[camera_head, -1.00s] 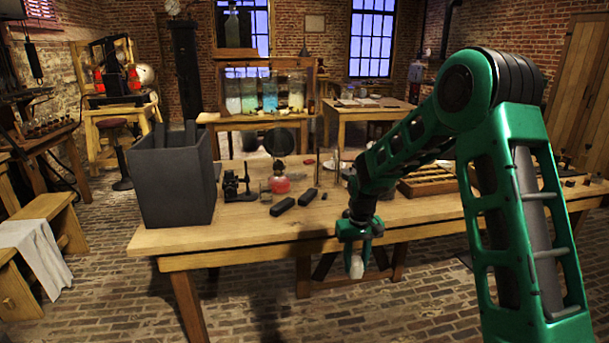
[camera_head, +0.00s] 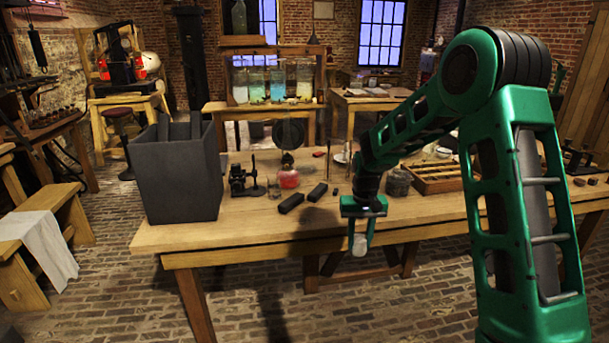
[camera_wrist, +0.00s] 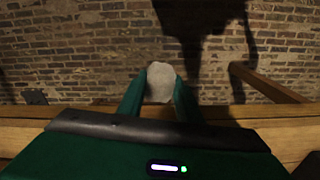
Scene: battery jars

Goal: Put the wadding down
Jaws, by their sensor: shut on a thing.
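The wadding (camera_head: 360,245) is a small, rounded, whitish lump. My gripper (camera_head: 361,232) is shut on it and points downward, just in front of the table's front edge in the head view. In the wrist view the wadding (camera_wrist: 160,82) sits between my two green fingertips (camera_wrist: 160,88), with the brick floor beyond it. The wooden table (camera_head: 240,232) is behind my gripper in the head view. My gripper's fingers partly hide the wadding's upper part.
A tall dark grey box (camera_head: 180,185) stands on the table's left end. A red-liquid lamp (camera_head: 288,178), a small black device (camera_head: 243,183), two dark bars (camera_head: 291,203) and a wooden compartment tray (camera_head: 436,178) also stand there. The front strip of the tabletop is mostly clear.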

